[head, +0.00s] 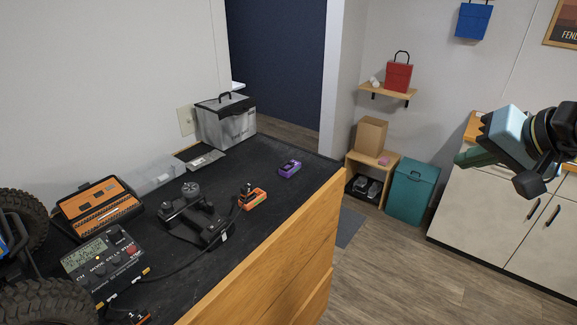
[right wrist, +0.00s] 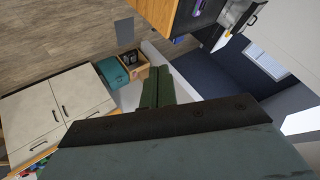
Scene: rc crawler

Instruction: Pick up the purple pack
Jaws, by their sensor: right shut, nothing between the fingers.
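The purple pack (head: 290,169) lies on the black bench top (head: 262,152), near its right edge. It appears small at the top of the right wrist view (right wrist: 199,6). My right gripper (head: 462,158) is up at the right of the head view, far from the pack and in front of the cabinets. Its green fingers (right wrist: 157,88) are together with nothing between them. My left gripper is not in view.
A teal bin (head: 412,193) stands on the floor. Bench top around the purple pack is clear.

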